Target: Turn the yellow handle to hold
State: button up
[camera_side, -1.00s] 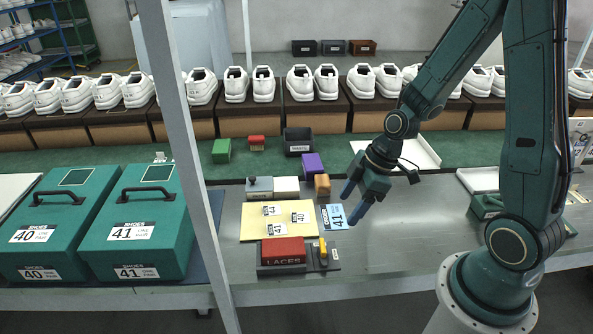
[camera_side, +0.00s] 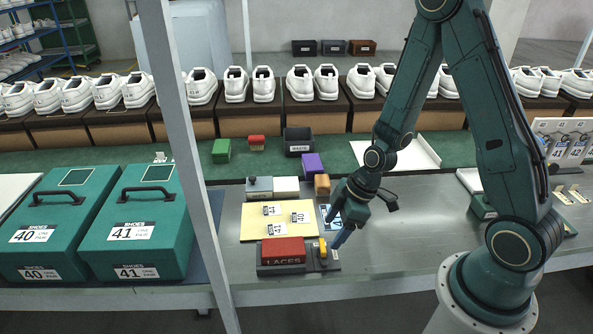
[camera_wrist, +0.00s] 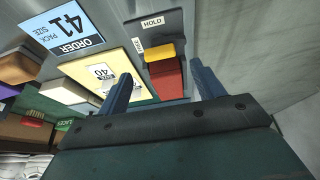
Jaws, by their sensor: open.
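The yellow handle (camera_side: 322,246) stands on a small dark plate at the right end of the red LACES box (camera_side: 283,250). In the wrist view the yellow handle (camera_wrist: 166,50) shows beyond the fingertips, in the gap between them, with the red box below it. A white HOLD label (camera_wrist: 152,21) is above the handle; a second small label (camera_wrist: 138,45) at its left is too small to read. My gripper (camera_side: 336,224) is open and empty, just above and right of the handle. Its two fingers (camera_wrist: 165,80) are spread wide. I see no contact with the handle.
A yellow mat (camera_side: 252,227) with numbered cards lies behind the box. The blue ORDER 41 card (camera_wrist: 70,30) is beside it. A purple block (camera_side: 312,163) and a brown block (camera_side: 322,185) stand behind. The grey table to the right (camera_side: 420,240) is clear.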

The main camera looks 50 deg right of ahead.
aim_at(323, 245)
jog(key=shift+x, duration=2.75)
jog(key=c, duration=1)
